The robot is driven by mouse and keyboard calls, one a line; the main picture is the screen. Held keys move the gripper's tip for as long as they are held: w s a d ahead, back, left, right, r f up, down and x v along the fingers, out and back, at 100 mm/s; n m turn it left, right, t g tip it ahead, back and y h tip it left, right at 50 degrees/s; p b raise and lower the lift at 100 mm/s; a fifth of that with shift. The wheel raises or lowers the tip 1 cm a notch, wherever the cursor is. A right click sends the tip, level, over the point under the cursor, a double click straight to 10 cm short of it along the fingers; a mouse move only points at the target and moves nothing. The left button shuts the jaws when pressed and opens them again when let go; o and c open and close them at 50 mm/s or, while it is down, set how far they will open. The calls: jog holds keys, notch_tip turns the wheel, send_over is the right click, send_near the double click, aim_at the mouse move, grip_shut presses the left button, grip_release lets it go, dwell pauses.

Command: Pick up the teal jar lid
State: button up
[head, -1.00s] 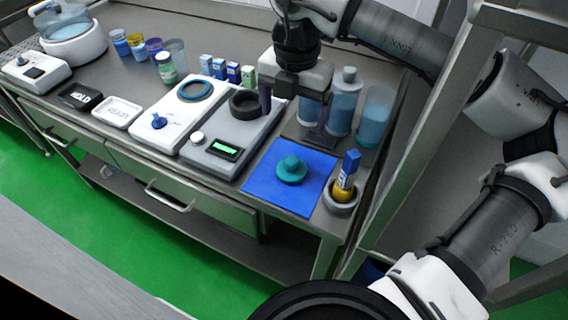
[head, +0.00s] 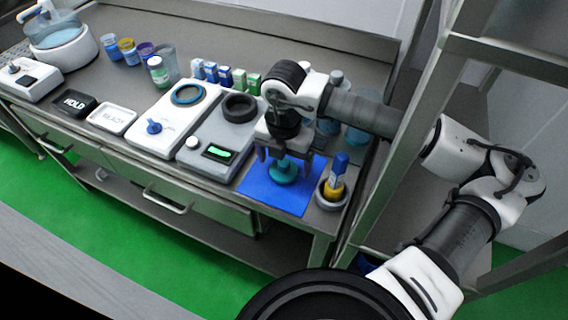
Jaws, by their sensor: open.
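The teal jar lid (head: 284,173) lies on the blue mat (head: 256,186) at the front right of the bench, with its knob upward. My gripper (head: 283,166) is open and points down over the lid, with a finger to each side of it. The upper part of the lid is partly hidden by my gripper. I cannot tell whether the fingers touch the lid.
A grey cup (head: 328,197) with a yellow and blue bottle (head: 336,177) stands just right of the mat. A grey scale (head: 207,149) with a lit display is to the left. Several small cartons (head: 225,76) and clear jars stand behind.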

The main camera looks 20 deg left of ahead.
jog(key=shift+f, duration=0.5)
jog(key=c, duration=1.2)
jog(key=shift+r, duration=0.1)
jog(key=shift+c, duration=0.2)
